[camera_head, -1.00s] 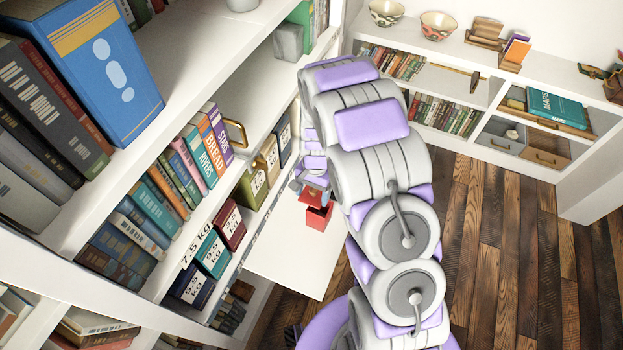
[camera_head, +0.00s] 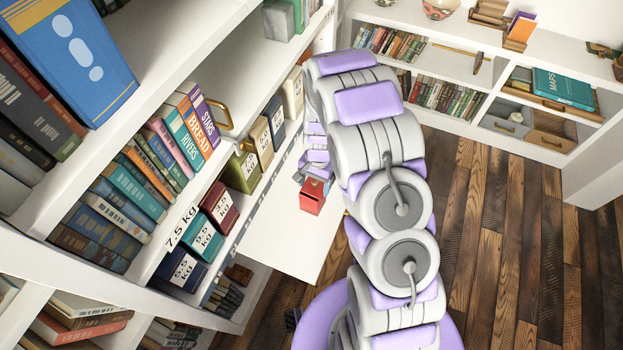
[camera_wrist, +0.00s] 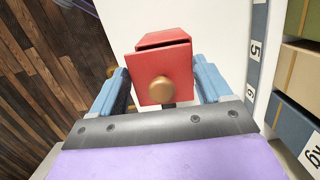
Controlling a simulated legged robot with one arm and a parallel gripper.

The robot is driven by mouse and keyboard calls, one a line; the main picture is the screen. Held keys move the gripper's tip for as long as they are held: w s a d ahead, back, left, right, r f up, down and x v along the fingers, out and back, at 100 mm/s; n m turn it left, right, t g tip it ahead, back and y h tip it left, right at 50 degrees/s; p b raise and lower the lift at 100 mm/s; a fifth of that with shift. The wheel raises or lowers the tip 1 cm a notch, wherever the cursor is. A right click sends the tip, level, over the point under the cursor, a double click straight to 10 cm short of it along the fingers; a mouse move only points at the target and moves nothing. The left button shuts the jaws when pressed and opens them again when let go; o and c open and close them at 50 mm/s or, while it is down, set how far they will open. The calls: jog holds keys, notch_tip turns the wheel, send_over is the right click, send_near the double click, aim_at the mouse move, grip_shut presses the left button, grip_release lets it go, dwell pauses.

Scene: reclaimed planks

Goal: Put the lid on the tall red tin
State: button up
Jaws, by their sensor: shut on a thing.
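The red lid (camera_wrist: 150,64) is square with a round gold-brown knob (camera_wrist: 161,89). My gripper (camera_wrist: 160,72) is shut on it, with a blue finger at each side in the wrist view. The tall red tin (camera_wrist: 166,28) shows just beyond the lid, with a dark gap along the lid's far edge. The lid lies over the tin's top in that view; I cannot tell whether it touches or is seated. In the head view the tin (camera_head: 312,200) stands on a white surface, and my gripper (camera_head: 315,181) is right at its top, partly hidden by my arm.
The white surface (camera_head: 290,245) is clear around the tin. To the left, a shelf holds several weight-labelled boxes (camera_head: 207,236) and books (camera_head: 200,120). A low white bookcase (camera_head: 470,70) stands at the back. Plank floor (camera_head: 490,220) lies to the right.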

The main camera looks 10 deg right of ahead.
jog(key=shift+w+d+f, duration=0.1)
jog(key=shift+w+d, duration=0.05)
jog(key=shift+d, duration=0.35)
jog(key=a, duration=0.3)
jog(key=shift+a, duration=0.1)
jog(key=shift+d, duration=1.65)
jog(key=shift+a, duration=1.1)
jog(key=shift+d+p, duration=0.4)
jog(key=shift+d, duration=0.6)
jog(key=shift+a, duration=0.9)
jog(key=shift+d, duration=0.65)
jog(key=shift+a+f+p, duration=0.15)
jog(key=shift+a+p, duration=0.15)
jog(key=shift+a, duration=0.1)
jog(key=shift+a, duration=0.1)
